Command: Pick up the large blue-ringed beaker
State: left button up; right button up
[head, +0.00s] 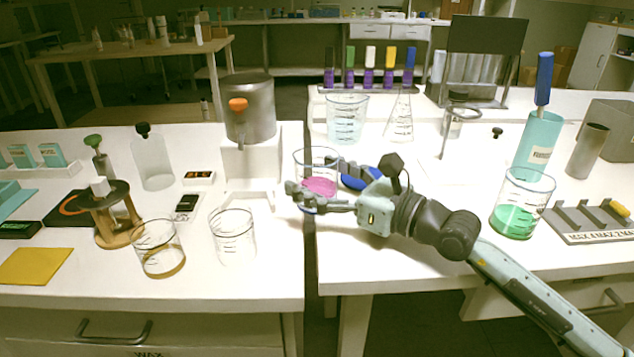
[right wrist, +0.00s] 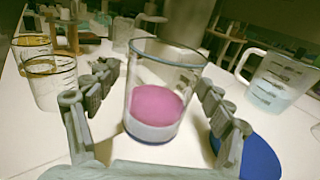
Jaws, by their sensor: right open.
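A glass beaker with a dark blue rim and pink contents (head: 318,186) stands near the gap between the two white tables. In the right wrist view the beaker (right wrist: 158,104) stands upright between the fingers of my right gripper (head: 322,180). That gripper is open, one finger on each side of the beaker, and does not appear to grip it. Another blue-rimmed beaker with green liquid (head: 516,220) stands on the right table. An empty beaker with a dark rim (head: 234,240) stands on the left table. My left gripper is out of view.
A blue round pad (head: 360,178) lies behind my right gripper. A jug (head: 346,122) and a conical flask (head: 399,118) stand farther back. A grey pot on a white stand (head: 249,110) is left of the pink beaker. An amber-ringed beaker (head: 159,252) stands at the front left.

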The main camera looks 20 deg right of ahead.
jog(key=c, duration=1.4)
